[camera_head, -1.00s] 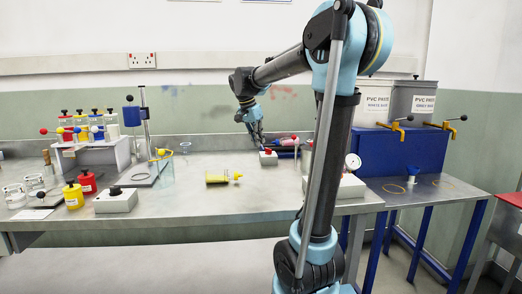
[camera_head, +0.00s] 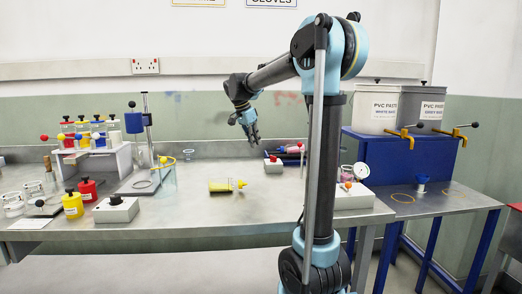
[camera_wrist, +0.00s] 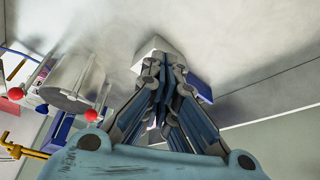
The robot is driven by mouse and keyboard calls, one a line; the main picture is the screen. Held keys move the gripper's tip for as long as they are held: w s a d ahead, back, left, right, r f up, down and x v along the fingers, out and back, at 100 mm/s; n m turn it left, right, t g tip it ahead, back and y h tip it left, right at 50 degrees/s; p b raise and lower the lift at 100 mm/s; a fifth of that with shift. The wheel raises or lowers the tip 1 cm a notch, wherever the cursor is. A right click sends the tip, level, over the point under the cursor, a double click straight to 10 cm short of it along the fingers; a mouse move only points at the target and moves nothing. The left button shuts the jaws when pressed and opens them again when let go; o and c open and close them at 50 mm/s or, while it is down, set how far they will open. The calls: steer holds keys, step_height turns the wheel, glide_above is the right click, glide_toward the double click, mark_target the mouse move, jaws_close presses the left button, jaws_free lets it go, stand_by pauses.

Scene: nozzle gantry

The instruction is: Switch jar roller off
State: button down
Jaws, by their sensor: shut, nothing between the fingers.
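A small pale box with a red knob on top (camera_head: 273,165) stands towards the back of the bench. Beside it is a low dark-blue unit with a pink and red item on it (camera_head: 291,150), which looks like the jar roller. My gripper (camera_head: 254,139) is above and left of the box, fingers pointing down, apart from it. In the wrist view my gripper (camera_wrist: 166,88) is shut and empty, its fingers covering much of a pale box (camera_wrist: 153,44). The box's switch position cannot be made out.
A yellow bottle (camera_head: 222,185) lies on the bench front-left of the box. A grey box with a black knob (camera_head: 116,209) and colored jars stand at the left. A gauge box (camera_head: 352,197) is at the right. The middle bench is mostly clear.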

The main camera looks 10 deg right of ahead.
mark_target(269, 163)
steer(key=x, duration=0.8)
steer(key=shift+d+f, duration=0.1)
steer(key=shift+f, duration=0.25)
steer(key=d, duration=0.1)
steer(key=w+d, duration=0.1)
steer(key=shift+w+d+f, duration=0.15)
steer(key=shift+w+d, duration=0.4)
steer(key=shift+d, duration=0.2)
steer(key=shift+a, duration=0.2)
